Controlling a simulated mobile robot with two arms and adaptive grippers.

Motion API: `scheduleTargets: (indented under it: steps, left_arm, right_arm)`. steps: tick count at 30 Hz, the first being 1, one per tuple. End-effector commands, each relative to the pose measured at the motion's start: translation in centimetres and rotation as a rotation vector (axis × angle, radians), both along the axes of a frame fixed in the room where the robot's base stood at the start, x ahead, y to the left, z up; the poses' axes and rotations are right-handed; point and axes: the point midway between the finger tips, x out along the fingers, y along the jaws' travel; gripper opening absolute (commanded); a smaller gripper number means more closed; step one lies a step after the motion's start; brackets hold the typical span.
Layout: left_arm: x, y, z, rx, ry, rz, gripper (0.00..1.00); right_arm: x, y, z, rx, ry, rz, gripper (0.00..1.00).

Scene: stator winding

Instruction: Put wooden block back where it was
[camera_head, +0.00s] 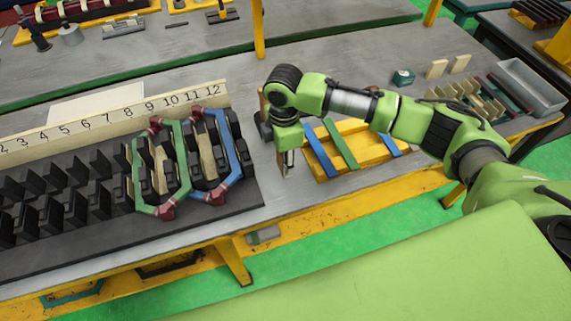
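My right gripper (288,172) points down just right of the numbered rack, low over the bare grey bench top. It is small and partly hidden by its own wrist, so I cannot tell whether it is open or shut, or whether it holds a block. Two light wooden blocks (436,69) and (460,64) stand apart at the back right. Several more wooden blocks (480,102) lean in a row near the right end of the bench. Other wooden pieces (207,157) stand inside the green coil (140,180) and the blue coil (234,160). My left gripper is out of view.
The black slotted rack (225,208) has a wooden number strip (95,124) behind it. A yellow wooden pallet (352,131) with blue and green strips lies right of my gripper, under my forearm. A grey metal tray (530,86) stands at the right end. Bare bench lies between rack and pallet.

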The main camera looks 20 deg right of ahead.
Motion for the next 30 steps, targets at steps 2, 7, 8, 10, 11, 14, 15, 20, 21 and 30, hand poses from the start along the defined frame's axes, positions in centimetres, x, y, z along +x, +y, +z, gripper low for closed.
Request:
scheduleTargets:
  steps: [2, 7, 8, 10, 11, 14, 15, 20, 21, 30]
  left_arm:
    - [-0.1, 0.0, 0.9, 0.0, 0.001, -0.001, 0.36]
    - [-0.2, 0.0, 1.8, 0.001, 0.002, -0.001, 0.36]
    - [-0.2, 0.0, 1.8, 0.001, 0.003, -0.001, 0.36]
    - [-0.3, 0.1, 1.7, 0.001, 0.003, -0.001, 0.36]
    - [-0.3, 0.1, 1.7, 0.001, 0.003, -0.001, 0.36]
    - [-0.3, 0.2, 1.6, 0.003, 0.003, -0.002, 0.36]
    - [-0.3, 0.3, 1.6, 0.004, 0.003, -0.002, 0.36]
    - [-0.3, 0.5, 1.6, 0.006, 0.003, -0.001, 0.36]
    - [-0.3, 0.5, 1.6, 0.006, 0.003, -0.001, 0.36]
    - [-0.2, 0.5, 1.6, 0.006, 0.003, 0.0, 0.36]
  right_arm:
    - [0.1, -0.4, -0.9, -0.003, 0.003, -0.003, 0.0]
    - [0.1, -0.4, -3.0, -0.003, 0.002, -0.001, 0.0]
    - [0.1, -0.4, -3.2, -0.003, 0.001, -0.001, 0.0]
    - [0.1, -0.4, -3.4, -0.002, -0.001, -0.001, 0.0]
    - [0.1, -0.4, -3.4, -0.002, -0.001, -0.001, 0.0]
    - [0.1, -0.4, -3.4, -0.002, -0.001, -0.001, 0.0]
    - [0.1, -0.4, -3.4, -0.002, -0.001, -0.001, 0.0]
    - [0.1, -0.4, -3.6, -0.002, -0.001, -0.001, 0.43]
    - [0.1, -0.4, -3.6, -0.002, 0.0, -0.001, 0.49]
    - [0.1, -0.4, -3.6, -0.002, 0.0, -0.001, 0.49]
